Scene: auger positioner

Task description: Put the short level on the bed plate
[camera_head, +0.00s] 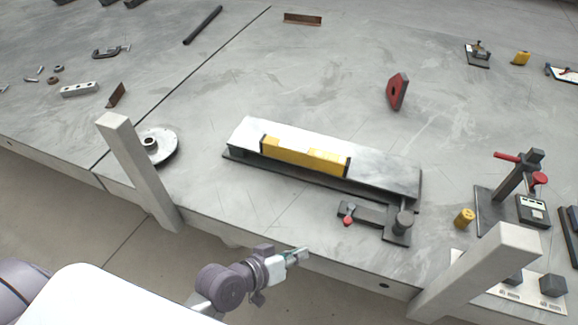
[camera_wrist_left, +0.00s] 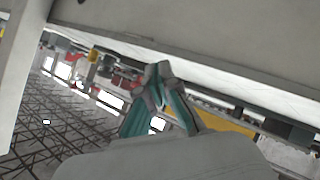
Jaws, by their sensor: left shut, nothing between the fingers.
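The short level is a yellow bar with black ends (camera_head: 305,158). In the head view it lies along the pale top of the bed plate (camera_head: 385,178), on its front part. The bed plate is a long metal block on a dark base, standing on the grey table. My left gripper (camera_head: 301,254) is at the table's front edge, in front of the bed plate and apart from the level. It is shut and empty. In the left wrist view its fingers (camera_wrist_left: 158,72) meet at the tips, and a yellow strip shows behind them. My right gripper is not in view.
A dark clamp (camera_head: 370,218) with a red knob stands at the bed plate's front right. Two pale posts (camera_head: 140,170) (camera_head: 480,270) rise at the table's front edge. A round flange (camera_head: 158,147) lies left of the bed plate. A red block (camera_head: 397,91) stands behind it. The table's middle back is mostly clear.

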